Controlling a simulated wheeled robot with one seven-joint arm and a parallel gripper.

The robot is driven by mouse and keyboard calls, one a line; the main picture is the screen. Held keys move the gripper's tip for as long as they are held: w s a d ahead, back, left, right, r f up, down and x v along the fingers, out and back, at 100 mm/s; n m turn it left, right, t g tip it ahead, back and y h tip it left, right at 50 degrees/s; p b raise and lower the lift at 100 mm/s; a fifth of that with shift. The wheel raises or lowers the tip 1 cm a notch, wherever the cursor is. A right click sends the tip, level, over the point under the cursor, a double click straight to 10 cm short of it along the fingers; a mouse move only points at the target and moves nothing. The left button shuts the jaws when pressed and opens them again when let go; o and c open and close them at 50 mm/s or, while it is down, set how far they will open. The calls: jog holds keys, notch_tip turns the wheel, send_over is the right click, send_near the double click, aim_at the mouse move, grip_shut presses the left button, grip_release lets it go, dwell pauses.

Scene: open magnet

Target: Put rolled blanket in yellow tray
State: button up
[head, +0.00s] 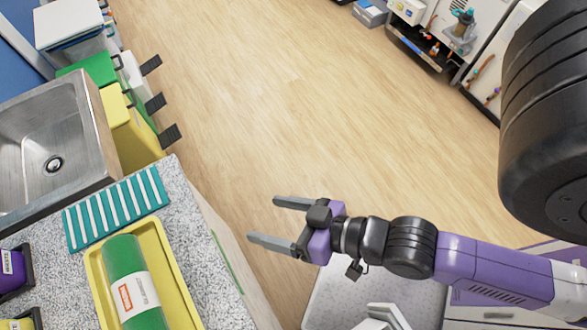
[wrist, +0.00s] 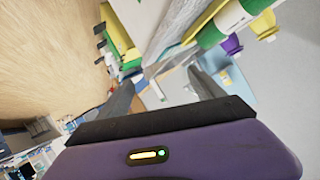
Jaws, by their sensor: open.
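The rolled blanket (head: 124,262) is a green roll with a white printed label band. In the head view it lies lengthwise inside the yellow tray (head: 175,268), on the speckled counter at the lower left. The picture's bottom edge cuts off the near end of both. The roll also shows at the top right of the wrist view (wrist: 235,16). My gripper (head: 264,220) is open and empty, to the right of the tray and beyond the counter's edge. Its fingers point left and are apart from blanket and tray.
A teal-and-white striped mat (head: 117,208) lies above the tray, beside a metal sink (head: 45,140). Purple (head: 12,270) and yellow containers stand left of the tray. Colored bins (head: 125,125) stand beyond the sink. The wooden floor (head: 290,90) is clear in the middle.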

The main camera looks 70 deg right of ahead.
jog(key=s+d+r+n+t, duration=0.1)
jog(key=s+d+r+n, duration=0.1)
jog(key=s+r, duration=0.4)
jog(key=shift+s+d+n+t, duration=0.25)
jog(key=shift+n+t, duration=0.05)
jog(key=shift+n, duration=0.6)
